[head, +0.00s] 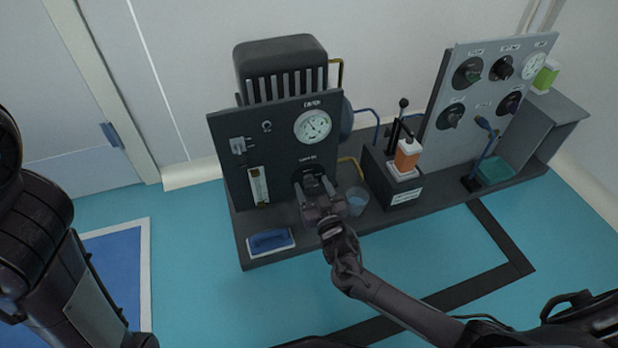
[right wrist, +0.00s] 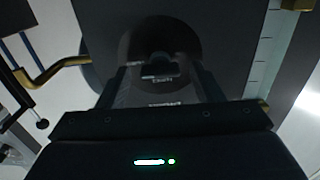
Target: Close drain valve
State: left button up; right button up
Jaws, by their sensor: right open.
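A dark round valve knob (head: 309,172) is low on the dark panel at the left, under a small label too fine to read; it appears to be the drain valve. My right gripper (head: 318,188) is at the front of this knob and hides most of it. In the right wrist view, the open jaws (right wrist: 158,82) reach toward a dark round disc (right wrist: 158,35), with a small dark lever-like piece between them. Contact cannot be told. My left arm is at the left edge of the head view; its gripper is out of sight.
A pressure gauge (head: 312,126) is above the knob. A clear cup (head: 356,200) stands close right of my gripper, and a blue pad (head: 270,241) lies front left. An orange bottle (head: 407,155) and a grey knob panel (head: 466,100) are to the right.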

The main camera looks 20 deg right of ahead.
jog(key=shift+w, duration=0.35)
jog(key=shift+s, duration=0.1)
jog(key=shift+c, duration=0.4)
jog(key=c, duration=0.9)
